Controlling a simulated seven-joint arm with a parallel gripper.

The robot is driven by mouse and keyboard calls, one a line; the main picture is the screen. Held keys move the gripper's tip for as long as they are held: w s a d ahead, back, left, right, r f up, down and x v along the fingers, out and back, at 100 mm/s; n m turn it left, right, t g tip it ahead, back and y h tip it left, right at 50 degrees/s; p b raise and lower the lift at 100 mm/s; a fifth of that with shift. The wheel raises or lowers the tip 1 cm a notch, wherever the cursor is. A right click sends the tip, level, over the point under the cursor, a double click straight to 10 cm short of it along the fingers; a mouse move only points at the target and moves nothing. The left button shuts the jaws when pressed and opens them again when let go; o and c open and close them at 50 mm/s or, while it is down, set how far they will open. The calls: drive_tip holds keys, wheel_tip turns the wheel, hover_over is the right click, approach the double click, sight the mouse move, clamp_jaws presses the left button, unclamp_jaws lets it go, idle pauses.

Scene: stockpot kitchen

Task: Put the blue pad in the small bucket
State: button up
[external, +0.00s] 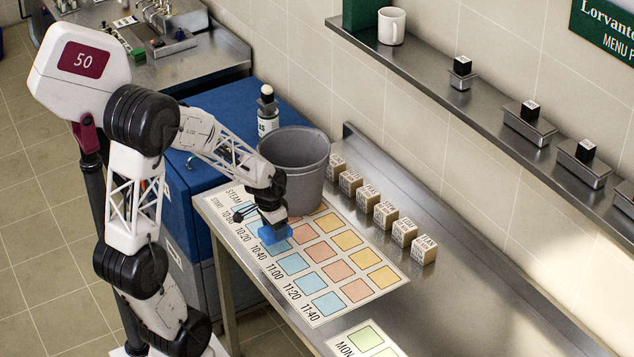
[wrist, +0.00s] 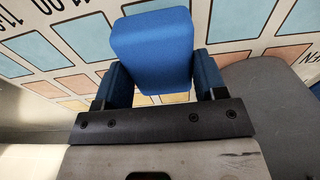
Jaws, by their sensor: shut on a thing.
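The blue pad (external: 275,234) is at the lower end of my gripper (external: 270,217), low over the left column of the printed chart. In the wrist view, the pad (wrist: 152,48) is a rounded blue block between the two fingers of my gripper (wrist: 163,82), which is shut on it. I cannot tell whether the pad touches the chart. The bucket (external: 296,180), grey and open-topped, stands upright behind and right of my gripper, at the chart's far end. Its inside floor is hidden. A grey surface at the right of the wrist view appears to be the bucket (wrist: 270,105).
The chart (external: 315,318) with coloured squares lies on the steel counter (external: 450,310). Several small labelled boxes (external: 386,215) stand in a row along the wall side. A bottle (external: 268,115) stands behind the bucket. A shelf (external: 432,72) runs above.

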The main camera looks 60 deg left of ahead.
drive_tip(key=s+d, duration=0.1)
drive_tip(key=s, duration=0.2)
drive_tip(key=s+d, duration=0.1)
drive_tip(key=s, duration=0.2)
drive_tip(key=s+d+r, duration=0.1)
drive_tip(key=s+d, duration=0.1)
drive_tip(key=s, duration=0.1)
drive_tip(key=shift+s+d, duration=0.1)
drive_tip(key=shift+s, duration=0.15)
idle(0.5)
wheel_tip(320, 180, up, 24)
drive_tip(key=w+a+r+n, duration=0.1)
drive_tip(key=w+a, duration=0.4)
drive_tip(key=w, duration=0.3)
drive_tip(key=w+a+r+n, duration=0.2)
drive_tip(key=w+a, duration=0.3)
drive_tip(key=w, duration=0.3)
drive_tip(key=w+a+f+n, duration=0.2)
drive_tip(key=w+a+f, duration=0.1)
drive_tip(key=w+a, duration=0.85)
drive_tip(key=shift+y, duration=0.3)
drive_tip(key=shift+w+d+f, duration=0.2)
drive_tip(key=shift+d+f, duration=0.15)
drive_tip(key=shift+f, duration=0.45)
drive_tip(key=shift+w+d+f, duration=0.15)
drive_tip(key=shift+d+f, duration=0.2)
drive_tip(key=shift+f, duration=0.4)
drive_tip(key=shift+w+d+f, duration=0.2)
drive_tip(key=shift+d+f, duration=0.15)
drive_tip(key=shift+f, duration=0.45)
